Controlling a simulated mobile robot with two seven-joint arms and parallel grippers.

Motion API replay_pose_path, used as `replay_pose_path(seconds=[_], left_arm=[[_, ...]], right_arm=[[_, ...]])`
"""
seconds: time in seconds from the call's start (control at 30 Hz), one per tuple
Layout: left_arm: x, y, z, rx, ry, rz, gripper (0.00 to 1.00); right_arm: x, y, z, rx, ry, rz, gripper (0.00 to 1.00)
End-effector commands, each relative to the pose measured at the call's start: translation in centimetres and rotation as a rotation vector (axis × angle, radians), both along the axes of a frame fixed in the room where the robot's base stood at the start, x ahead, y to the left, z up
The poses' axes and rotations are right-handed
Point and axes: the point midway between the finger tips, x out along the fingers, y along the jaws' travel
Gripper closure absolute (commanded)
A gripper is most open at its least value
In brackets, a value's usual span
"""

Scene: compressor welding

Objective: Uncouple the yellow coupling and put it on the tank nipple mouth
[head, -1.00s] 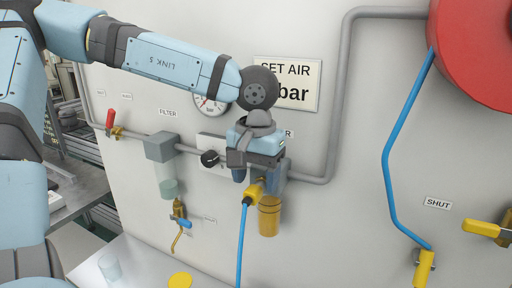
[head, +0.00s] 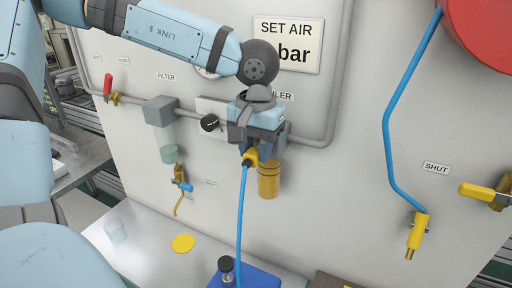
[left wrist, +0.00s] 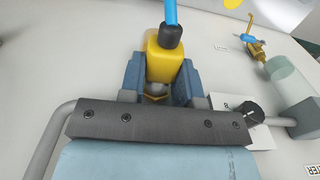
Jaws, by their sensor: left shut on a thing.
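The yellow coupling (head: 251,157) sits at the front of the lubricator, above its amber bowl (head: 268,182), with a blue hose (head: 240,215) hanging from it. My left gripper (head: 254,148) is at the coupling from above. In the left wrist view the yellow coupling (left wrist: 164,62) lies between the two blue-grey fingers (left wrist: 160,80), which are shut on it. A small metal part shows just below it, but I cannot tell whether the coupling is still joined to the outlet. I cannot clearly make out the tank nipple mouth. My right gripper is not in view.
A grey filter (head: 160,112) and a black knob (head: 210,123) are left of my gripper. A yellow valve handle (head: 476,190) and a second blue hose (head: 388,140) with a yellow end are at right. A yellow disc (head: 183,243) lies on the bench below.

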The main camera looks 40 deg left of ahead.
Motion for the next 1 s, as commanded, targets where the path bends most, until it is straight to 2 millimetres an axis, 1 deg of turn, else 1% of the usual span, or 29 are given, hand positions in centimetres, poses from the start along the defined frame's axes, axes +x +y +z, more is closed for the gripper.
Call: replay_pose_path(seconds=[0.03, 0.13, 0.37, 0.77, 1.0], left_arm=[[0.0, 0.0, 0.0, 0.0, -0.001, 0.0, 0.77], [0.0, 0.0, 0.0, 0.0, -0.001, 0.0, 0.99], [-0.1, 0.0, 0.1, 0.001, -0.002, 0.0, 1.0], [-1.0, -0.3, 0.0, 0.0, 0.0, 0.0, 1.0], [-2.5, -0.8, -0.1, -0.001, -0.001, -0.001, 1.0]], right_arm=[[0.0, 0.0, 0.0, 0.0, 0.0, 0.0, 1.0], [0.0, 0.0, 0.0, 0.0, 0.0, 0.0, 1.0], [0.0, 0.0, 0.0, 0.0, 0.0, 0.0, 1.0], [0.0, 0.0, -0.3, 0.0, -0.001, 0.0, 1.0], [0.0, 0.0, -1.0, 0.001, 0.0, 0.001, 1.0]])
